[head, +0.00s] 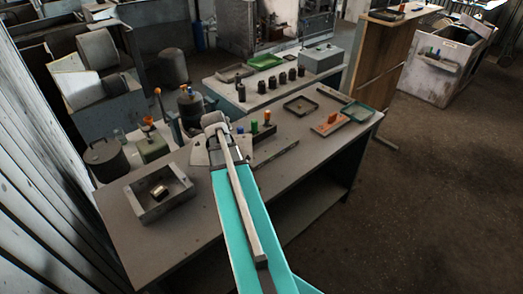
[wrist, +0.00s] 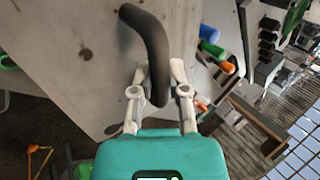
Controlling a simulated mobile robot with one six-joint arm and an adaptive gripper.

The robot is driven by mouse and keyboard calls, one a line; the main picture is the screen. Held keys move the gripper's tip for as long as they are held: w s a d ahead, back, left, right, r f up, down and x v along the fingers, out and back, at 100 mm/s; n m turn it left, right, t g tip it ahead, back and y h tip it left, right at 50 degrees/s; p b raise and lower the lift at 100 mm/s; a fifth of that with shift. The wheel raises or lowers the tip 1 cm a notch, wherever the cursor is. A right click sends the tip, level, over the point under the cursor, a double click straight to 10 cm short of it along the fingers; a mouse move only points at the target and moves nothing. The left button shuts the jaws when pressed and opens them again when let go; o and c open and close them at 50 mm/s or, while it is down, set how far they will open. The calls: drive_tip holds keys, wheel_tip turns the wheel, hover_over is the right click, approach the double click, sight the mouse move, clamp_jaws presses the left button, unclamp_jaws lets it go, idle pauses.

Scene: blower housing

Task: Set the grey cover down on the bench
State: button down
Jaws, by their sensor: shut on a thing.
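My gripper (wrist: 157,85) is shut on the dark bent handle of the grey cover. The grey cover (wrist: 75,45) fills much of the wrist view as a flat plate with small holes. In the head view, a pale part of the cover (head: 199,154) shows beside my gripper (head: 213,122), over the back part of the bench (head: 240,185); my arm hides the rest. I cannot tell whether the cover touches the bench. The open grey housing (head: 139,207) stands at the bench's left end with a shiny metal part (head: 159,191) inside.
A rack with coloured handles (head: 264,131) stands close right of my gripper. A long dark tool (head: 277,154) lies nearby. The bench's front middle looks clear beside my arm.

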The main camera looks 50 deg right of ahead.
drive_tip(key=n, duration=0.1)
drive_tip(key=d+f+n+t+y+b, duration=0.1)
drive_tip(key=d+f+n+y, duration=0.1)
drive_tip(key=n, duration=0.1)
drive_tip(key=shift+s+t+b, duration=0.25)
drive_tip(key=shift+t+b, duration=0.05)
drive_tip(key=shift+b, duration=0.1)
drive_tip(key=shift+s+d+f+n+t+y+b, duration=0.1)
drive_tip(key=shift+d+f+n+y+b, duration=0.15)
drive_tip(key=shift+n, duration=0.3)
drive_tip(key=shift+w+d+f+n+t+y+b, duration=0.1)
drive_tip(key=shift+d+f+n+y+b, duration=0.15)
drive_tip(key=shift+n, duration=0.35)
drive_tip(key=shift+s+d+f+n+t+y+b, duration=0.15)
drive_tip(key=shift+n+y, duration=0.15)
drive_tip(key=shift+n, duration=0.25)
drive_tip(key=shift+a, duration=0.1)
drive_tip(key=shift+w+a+f+b, duration=0.15)
drive_tip(key=shift+w+f+b, duration=1.35)
drive_tip(key=shift+w, duration=0.7)
drive_tip(key=shift+w+a+f+b, duration=0.15)
drive_tip(key=shift+w+f+b, duration=1.35)
drive_tip(key=shift+w, duration=0.7)
drive_tip(key=shift+w+a+f+b, duration=0.15)
drive_tip(key=shift+w+f+b, duration=1.35)
drive_tip(key=shift+w, duration=0.7)
